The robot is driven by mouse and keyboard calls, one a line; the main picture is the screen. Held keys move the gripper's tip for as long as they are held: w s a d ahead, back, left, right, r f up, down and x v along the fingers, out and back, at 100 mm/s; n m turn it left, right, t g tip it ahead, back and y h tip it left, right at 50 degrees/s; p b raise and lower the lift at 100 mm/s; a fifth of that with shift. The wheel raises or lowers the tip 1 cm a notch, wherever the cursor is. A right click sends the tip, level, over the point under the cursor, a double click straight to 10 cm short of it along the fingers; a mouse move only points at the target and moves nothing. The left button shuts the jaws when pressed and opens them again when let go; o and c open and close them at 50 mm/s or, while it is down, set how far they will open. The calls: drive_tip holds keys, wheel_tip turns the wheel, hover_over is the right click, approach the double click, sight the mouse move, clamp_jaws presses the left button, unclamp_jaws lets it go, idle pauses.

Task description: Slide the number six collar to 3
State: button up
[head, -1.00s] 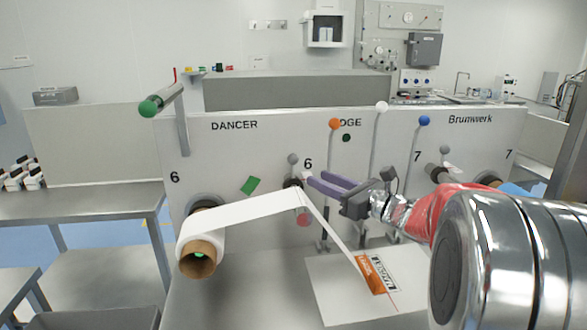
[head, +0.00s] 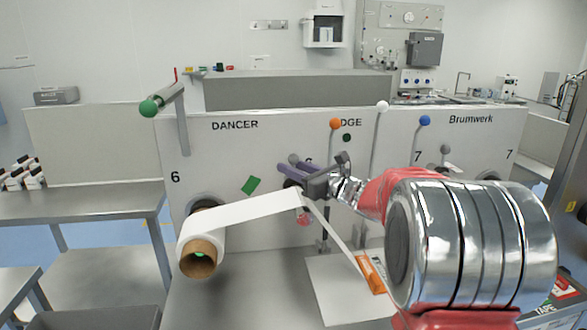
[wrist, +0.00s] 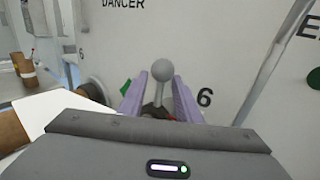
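My gripper (head: 286,163) has two purple fingers and is at the middle shaft marked 6 on the white panel. In the wrist view the fingers (wrist: 160,88) are apart, with a gap between them. A grey ball knob (wrist: 159,69) on a thin stalk shows in that gap, with no clear contact on either side. A dark reddish part, perhaps the collar, shows low between the fingers; the gripper body hides most of it. In the head view the fingers cover the knob and shaft. I cannot make out the collar clearly.
A white web (head: 250,212) runs from a roll on a brown core (head: 198,258) at the left to a red roller (head: 303,220) just below my gripper.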

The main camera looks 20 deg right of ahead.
drive_tip(key=shift+c, duration=0.3)
clamp_jaws()
drive_tip(key=shift+r, duration=0.1)
